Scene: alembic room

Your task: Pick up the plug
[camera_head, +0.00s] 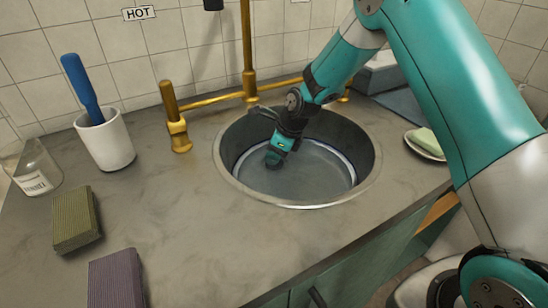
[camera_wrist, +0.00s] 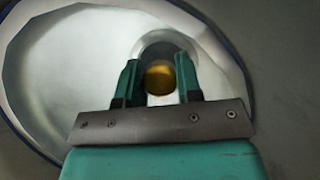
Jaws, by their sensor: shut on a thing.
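The plug (camera_wrist: 159,80) shows in the wrist view as a round golden-brass piece between my two green fingertips, in front of a dark round ring at the sink's bottom. My gripper (camera_wrist: 158,72) is shut on it. I cannot tell whether the plug sits in the drain or is raised a little. In the head view my gripper (camera_head: 274,158) reaches down into the round metal sink (camera_head: 312,205), left of the middle of the basin. The plug is hidden there behind my gripper.
A brass tap pipe (camera_head: 247,50) rises behind the sink, with a brass handle (camera_head: 177,130) to the left. A white cup (camera_head: 106,142) holds a blue-handled tool (camera_head: 82,88). A glass bottle (camera_head: 32,170), green sponge (camera_head: 76,222) and purple sponge (camera_head: 116,280) lie left. A soap dish (camera_head: 424,147) stands right.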

